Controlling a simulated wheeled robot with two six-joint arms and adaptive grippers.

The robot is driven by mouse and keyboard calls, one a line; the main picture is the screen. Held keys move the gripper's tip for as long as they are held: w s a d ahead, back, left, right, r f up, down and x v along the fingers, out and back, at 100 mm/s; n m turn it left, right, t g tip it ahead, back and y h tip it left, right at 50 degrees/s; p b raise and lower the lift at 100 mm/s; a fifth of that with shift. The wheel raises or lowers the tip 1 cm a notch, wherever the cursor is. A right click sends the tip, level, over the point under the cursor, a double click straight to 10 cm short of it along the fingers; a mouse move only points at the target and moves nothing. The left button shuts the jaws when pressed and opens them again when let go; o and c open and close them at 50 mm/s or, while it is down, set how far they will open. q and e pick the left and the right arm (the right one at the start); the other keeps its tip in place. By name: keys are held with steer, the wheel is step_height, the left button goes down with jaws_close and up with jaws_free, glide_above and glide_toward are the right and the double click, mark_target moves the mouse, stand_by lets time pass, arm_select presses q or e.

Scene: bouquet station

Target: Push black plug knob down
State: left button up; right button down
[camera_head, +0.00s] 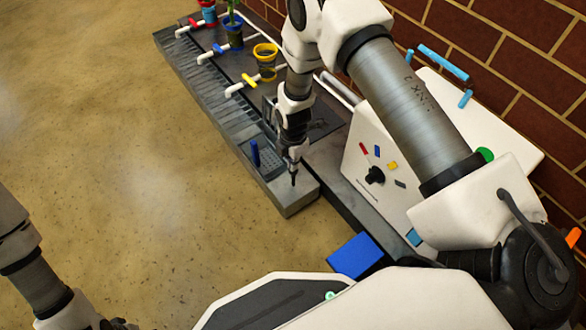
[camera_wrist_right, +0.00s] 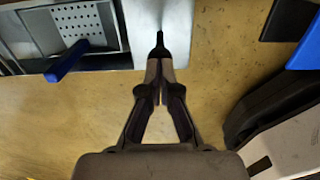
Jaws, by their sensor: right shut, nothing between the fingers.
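My right gripper (camera_head: 293,165) points down over the near end of the grey bench (camera_head: 290,205). It is shut and empty; its fingers also meet in the wrist view (camera_wrist_right: 160,68). A narrow black tip (camera_wrist_right: 160,40) shows just beyond the fingers, against the pale bench end. I cannot tell whether it is the plug knob or part of the gripper, nor whether it touches the bench. A black round knob (camera_head: 375,175) is on the white sloped panel (camera_head: 355,205), right of the gripper and apart from it. My left arm shows at lower left, its gripper out of view.
A blue handle (camera_head: 255,153) stands beside a perforated tray (camera_wrist_right: 83,22) in the bench, close left of the gripper. Red, blue and yellow pots (camera_head: 265,62) line the back. A blue block (camera_head: 355,256) is at front right. The floor on the left is clear.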

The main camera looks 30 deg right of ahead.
steer(key=shift+f+b, duration=0.95)
steer(key=shift+f, duration=0.95)
step_height(320, 180, up, 10)
steer(key=p, duration=0.9)
steer(key=shift+f, duration=0.45)
steer(key=shift+s, duration=0.1)
